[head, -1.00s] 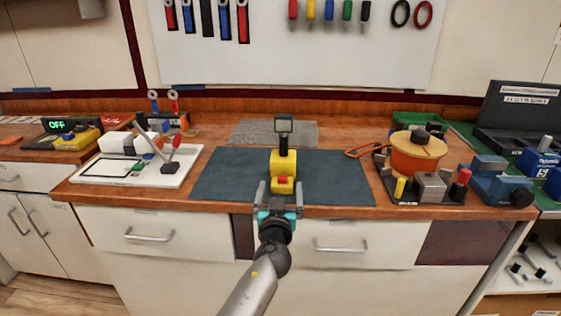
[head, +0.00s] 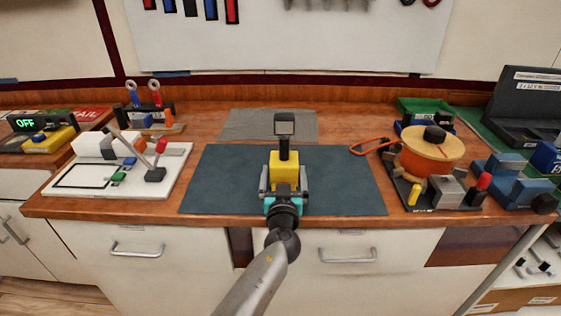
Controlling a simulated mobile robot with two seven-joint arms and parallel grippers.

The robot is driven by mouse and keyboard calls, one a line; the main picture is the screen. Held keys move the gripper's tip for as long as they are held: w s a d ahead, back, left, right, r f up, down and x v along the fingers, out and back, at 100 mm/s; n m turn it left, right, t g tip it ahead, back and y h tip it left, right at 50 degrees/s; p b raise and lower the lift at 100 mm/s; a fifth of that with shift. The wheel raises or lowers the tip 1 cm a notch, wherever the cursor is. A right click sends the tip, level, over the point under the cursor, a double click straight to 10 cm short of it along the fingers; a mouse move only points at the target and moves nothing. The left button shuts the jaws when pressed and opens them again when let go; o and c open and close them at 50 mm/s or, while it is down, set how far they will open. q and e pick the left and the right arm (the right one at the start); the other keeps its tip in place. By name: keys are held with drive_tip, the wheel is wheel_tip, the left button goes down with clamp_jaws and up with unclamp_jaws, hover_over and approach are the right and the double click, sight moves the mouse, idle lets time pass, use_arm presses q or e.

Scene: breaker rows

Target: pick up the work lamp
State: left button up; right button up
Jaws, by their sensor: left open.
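The work lamp (head: 285,164) has a yellow body, a black stem and a dark square head. It stands upright on the dark blue-grey mat (head: 225,182) in the middle of the bench. My left gripper (head: 284,188) is at the near side of the lamp. Its fingers are open, one on each side of the lower yellow body. The gripper's wrist hides the lamp's base and near face. I cannot tell whether the fingers touch it. My right gripper is not in view.
A white board with a lever (head: 118,178) lies to the left. An orange spool (head: 432,150) on a dark tray with colored parts stands to the right. A grey cloth (head: 268,125) lies behind the mat. The mat is clear on both sides of the lamp.

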use_arm(q)
drive_tip(key=shift+w, duration=0.3)
drive_tip(key=shift+s, duration=0.15)
drive_tip(key=shift+c, duration=0.6)
drive_tip(key=c, duration=0.3)
clamp_jaws()
drive_tip(key=shift+r, duration=0.15)
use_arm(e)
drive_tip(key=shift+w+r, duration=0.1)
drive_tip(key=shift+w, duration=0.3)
